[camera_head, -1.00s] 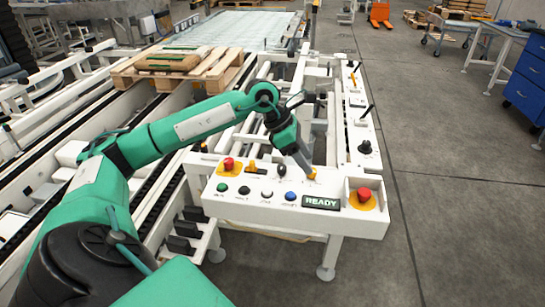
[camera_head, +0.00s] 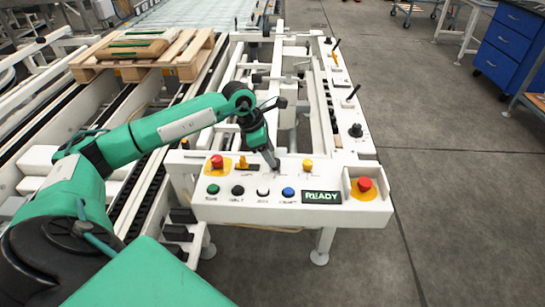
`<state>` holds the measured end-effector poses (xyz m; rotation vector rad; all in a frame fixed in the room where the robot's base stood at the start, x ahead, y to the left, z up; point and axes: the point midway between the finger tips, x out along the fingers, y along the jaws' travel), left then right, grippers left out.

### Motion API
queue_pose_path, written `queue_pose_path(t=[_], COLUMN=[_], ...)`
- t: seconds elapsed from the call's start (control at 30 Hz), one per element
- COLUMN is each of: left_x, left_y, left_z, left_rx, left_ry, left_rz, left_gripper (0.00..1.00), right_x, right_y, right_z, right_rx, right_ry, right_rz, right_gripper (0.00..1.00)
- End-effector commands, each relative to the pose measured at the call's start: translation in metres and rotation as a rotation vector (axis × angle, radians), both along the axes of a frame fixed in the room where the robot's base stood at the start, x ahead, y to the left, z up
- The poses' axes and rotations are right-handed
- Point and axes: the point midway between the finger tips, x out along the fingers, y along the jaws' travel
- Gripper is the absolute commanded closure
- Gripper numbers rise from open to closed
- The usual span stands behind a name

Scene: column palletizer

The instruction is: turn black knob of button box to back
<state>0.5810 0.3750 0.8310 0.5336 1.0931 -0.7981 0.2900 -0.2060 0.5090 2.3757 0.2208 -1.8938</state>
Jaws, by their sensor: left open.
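The white button box (camera_head: 235,211) stands in front of me in the head view. Its upper row has a red button (camera_head: 217,161) on a yellow base, a yellow lever switch (camera_head: 241,163) and a yellow knob (camera_head: 308,165). The black knob between the lever switch and the yellow knob is hidden behind my left gripper (camera_head: 274,167). My left gripper is open and points down at that spot on the panel; whether it touches the knob, I cannot tell. My right gripper does not show.
The lower row has green (camera_head: 213,189), black (camera_head: 238,190), white (camera_head: 263,191) and blue (camera_head: 288,192) buttons beside a READY display (camera_head: 322,197). A red emergency button (camera_head: 365,184) sits at the right corner. A wooden pallet (camera_head: 185,58) lies on the conveyor at back left.

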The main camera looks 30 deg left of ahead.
Motion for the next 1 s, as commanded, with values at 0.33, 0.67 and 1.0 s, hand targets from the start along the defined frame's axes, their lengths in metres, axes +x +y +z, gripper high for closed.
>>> queue_pose_path(t=[0.33,0.67,1.0], left_x=[0.007,0.007,0.006], left_y=[-0.008,-0.008,-0.008], left_z=[-0.025,-0.025,-0.025], left_rx=[0.0,0.001,0.001], left_ry=[-0.001,-0.001,-0.001], left_rz=[0.0,0.0,0.012], left_gripper=[0.5,0.71,0.94], right_x=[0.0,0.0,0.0], right_y=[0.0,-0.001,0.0], right_z=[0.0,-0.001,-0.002], right_rx=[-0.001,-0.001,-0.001], right_ry=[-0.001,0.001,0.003], right_rz=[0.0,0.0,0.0], right_gripper=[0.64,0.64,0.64])
